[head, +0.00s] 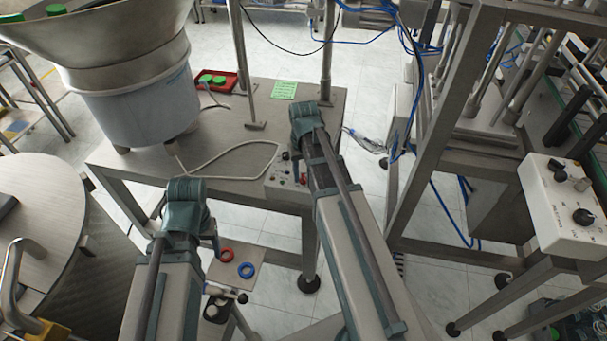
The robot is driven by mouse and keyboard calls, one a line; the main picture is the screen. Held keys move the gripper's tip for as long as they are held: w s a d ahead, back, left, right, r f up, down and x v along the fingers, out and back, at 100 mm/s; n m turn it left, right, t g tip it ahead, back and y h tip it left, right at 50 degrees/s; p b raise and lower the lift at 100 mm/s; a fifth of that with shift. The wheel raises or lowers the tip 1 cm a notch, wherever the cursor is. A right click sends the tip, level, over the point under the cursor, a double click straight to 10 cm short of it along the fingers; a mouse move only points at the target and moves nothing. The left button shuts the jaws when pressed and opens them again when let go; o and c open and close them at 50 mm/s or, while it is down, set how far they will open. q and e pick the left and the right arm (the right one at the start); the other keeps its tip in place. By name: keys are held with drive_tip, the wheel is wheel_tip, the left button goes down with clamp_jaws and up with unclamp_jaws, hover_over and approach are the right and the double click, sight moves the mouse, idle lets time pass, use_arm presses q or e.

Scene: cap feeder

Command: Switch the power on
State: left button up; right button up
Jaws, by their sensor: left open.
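Which way the switch is set is too small to tell. My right gripper (298,158) is close above and behind this box. Its fingers are mostly hidden by my own wrist and forearm, and I cannot tell if it touches the box. My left gripper (188,226) is open, to the left of the box and in front of the table, partly hidden by its wrist.
A large bowl feeder (145,100) stands on the metal table (225,185). A red tray (217,80) with green caps and a green card (284,90) lie behind. A pale cable (235,148) crosses the table. A white knob box (562,205) and metal frame stand right; a round table (45,210) stands left.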

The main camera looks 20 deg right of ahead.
clamp_jaws()
